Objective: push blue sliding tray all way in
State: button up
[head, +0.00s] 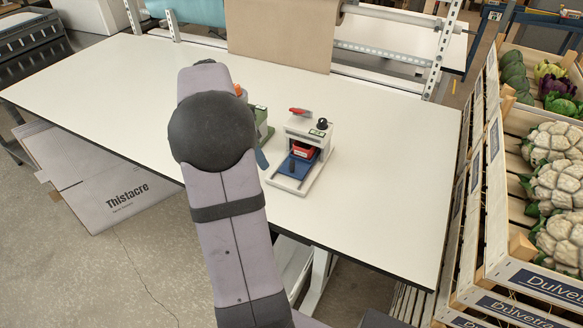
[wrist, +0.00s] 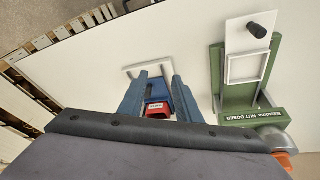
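The blue sliding tray (head: 296,167) sticks out of the front of a small white machine (head: 310,130), over its white base. A dark upright handle stands on the tray's near part, and a red block (head: 303,150) sits at its back by the opening. In the wrist view the tray (wrist: 180,92) and red block (wrist: 157,109) show between and beside the fingers. My gripper (wrist: 159,78) has its two blue fingers apart, with nothing clearly held. In the head view my arm hides most of it; one blue fingertip shows just left of the tray.
A green device (wrist: 237,95) with a white plate, labelled as a nut doser, stands beside the machine; my arm partly hides it in the head view. The white table (head: 390,190) is clear right of the machine. Crates of vegetables (head: 520,250) stand beyond its right edge.

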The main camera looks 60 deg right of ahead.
aim_at(292, 161)
jog(key=s+d+m, duration=0.4)
jog(key=s+d, duration=0.1)
jog(key=d, duration=0.1)
jog(key=shift+g, duration=0.4)
jog(key=shift+p+x, duration=0.95)
jog(key=shift+x, duration=2.35)
jog(key=shift+w, duration=0.15)
jog(key=shift+c, duration=0.4)
jog(key=shift+d, duration=0.1)
grip_shut()
